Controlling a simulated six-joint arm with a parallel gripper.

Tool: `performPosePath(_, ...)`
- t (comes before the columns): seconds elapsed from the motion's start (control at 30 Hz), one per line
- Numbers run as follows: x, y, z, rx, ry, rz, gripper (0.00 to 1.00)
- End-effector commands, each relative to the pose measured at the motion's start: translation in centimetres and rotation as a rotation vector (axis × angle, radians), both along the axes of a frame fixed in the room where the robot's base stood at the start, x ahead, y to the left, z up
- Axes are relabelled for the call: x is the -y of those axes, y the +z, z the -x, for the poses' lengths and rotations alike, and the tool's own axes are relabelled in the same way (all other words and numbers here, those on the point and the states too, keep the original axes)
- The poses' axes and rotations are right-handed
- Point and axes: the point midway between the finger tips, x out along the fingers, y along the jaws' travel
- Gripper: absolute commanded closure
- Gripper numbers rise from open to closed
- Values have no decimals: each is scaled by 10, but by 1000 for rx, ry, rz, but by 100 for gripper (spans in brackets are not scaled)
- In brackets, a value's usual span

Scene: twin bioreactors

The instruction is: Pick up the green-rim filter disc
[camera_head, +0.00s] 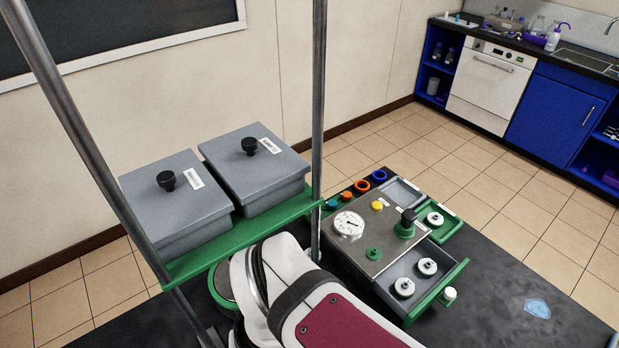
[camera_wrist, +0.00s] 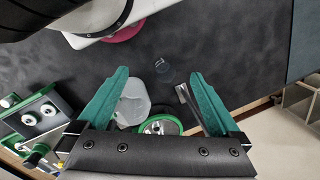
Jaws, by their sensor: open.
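In the wrist view, my gripper (camera_wrist: 159,74) is open, with its two green fingers spread apart and nothing held between the tips. A round disc with a green rim (camera_wrist: 160,119) shows between the fingers, near the gripper body. The gripper body hides its lower part. I cannot tell its height relative to the fingers. A pale translucent piece (camera_wrist: 133,99) lies beside it, near the left finger. In the head view my gripper is not visible, and I cannot make out the green-rim disc for certain.
A metal panel with a gauge (camera_head: 348,224) and green-edged drawers (camera_head: 436,297) holding white round parts (camera_head: 404,287) stands on the dark table (camera_head: 490,300). Two grey lidded boxes (camera_head: 175,205) (camera_head: 254,165) sit on a green shelf. Small coloured rings (camera_head: 362,186) lie behind the panel.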

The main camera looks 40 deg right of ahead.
Motion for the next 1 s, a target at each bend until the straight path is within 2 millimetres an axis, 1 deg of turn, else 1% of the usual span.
performPosePath(0.4,0,0,0,0,0,0,0)
performPosePath(0.43,0,0,0,0,0,0,5)
performPosePath(0.47,0,0,0,0,0,0,7)
performPosePath(0.67,0,0,0,-1,-4,0,7)
performPosePath(0.73,7,2,-10,-6,-95,6,7)
performPosePath(0.77,15,4,-19,-12,-184,11,7)
performPosePath(0.83,48,10,-49,-32,-516,27,7)
performPosePath(0.87,70,12,-63,-43,-703,34,7)
performPosePath(0.9,106,13,-80,-56,-970,42,7)
performPosePath(0.93,135,12,-88,-65,-1167,46,7)
performPosePath(0.97,164,11,-94,-73,-1353,48,7)
performPosePath(1.0,203,8,-95,-82,-1590,49,7)
